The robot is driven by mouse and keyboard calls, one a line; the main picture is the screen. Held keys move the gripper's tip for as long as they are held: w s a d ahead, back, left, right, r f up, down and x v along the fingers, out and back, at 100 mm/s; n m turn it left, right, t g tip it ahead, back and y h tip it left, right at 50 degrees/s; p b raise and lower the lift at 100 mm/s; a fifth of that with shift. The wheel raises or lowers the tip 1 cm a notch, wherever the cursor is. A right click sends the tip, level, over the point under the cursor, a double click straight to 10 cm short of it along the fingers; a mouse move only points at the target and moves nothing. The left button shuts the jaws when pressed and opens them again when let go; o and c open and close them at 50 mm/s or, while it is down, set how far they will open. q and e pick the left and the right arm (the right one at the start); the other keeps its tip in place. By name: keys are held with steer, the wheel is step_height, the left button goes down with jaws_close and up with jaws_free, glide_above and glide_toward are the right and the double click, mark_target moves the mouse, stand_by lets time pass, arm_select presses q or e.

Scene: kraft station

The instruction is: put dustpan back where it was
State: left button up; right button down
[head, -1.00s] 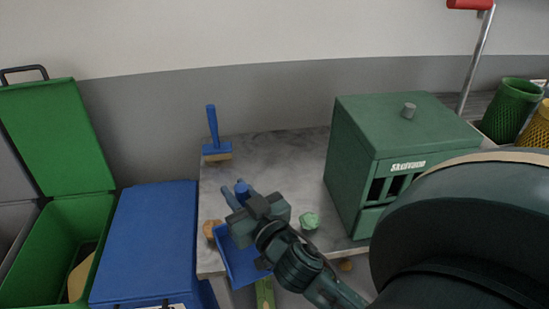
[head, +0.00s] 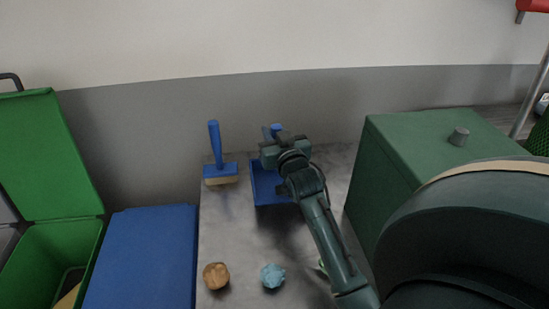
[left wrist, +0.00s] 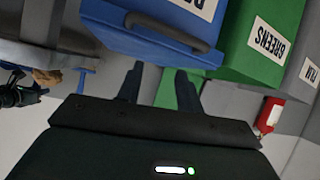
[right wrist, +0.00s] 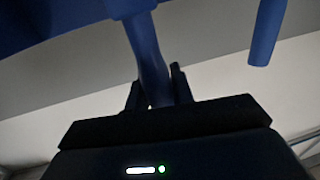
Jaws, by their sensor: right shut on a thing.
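The blue dustpan (head: 268,190) is at the back of the grey table, just right of the blue hand brush (head: 221,170). My right gripper (head: 275,143) is shut on the dustpan's handle. The right wrist view shows the handle (right wrist: 148,50) between the fingers and part of the pan (right wrist: 50,12) at the top. I cannot tell whether the pan touches the tabletop. The arm hides its right side. My left gripper (left wrist: 160,88) is open and empty in the left wrist view, near the blue and green bins.
A brown lump (head: 216,276) and a light-blue crumpled lump (head: 273,276) lie at the table's front. A green cabinet (head: 405,160) stands at the right. A blue bin (head: 140,255) and an open green bin (head: 85,240) are at the left. The wall is close behind the table.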

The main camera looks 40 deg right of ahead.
steer(key=shift+f, duration=2.4)
steer(key=shift+f+b, duration=0.15)
steer(key=shift+b, duration=0.15)
steer(key=c, duration=1.2)
jaws_free()
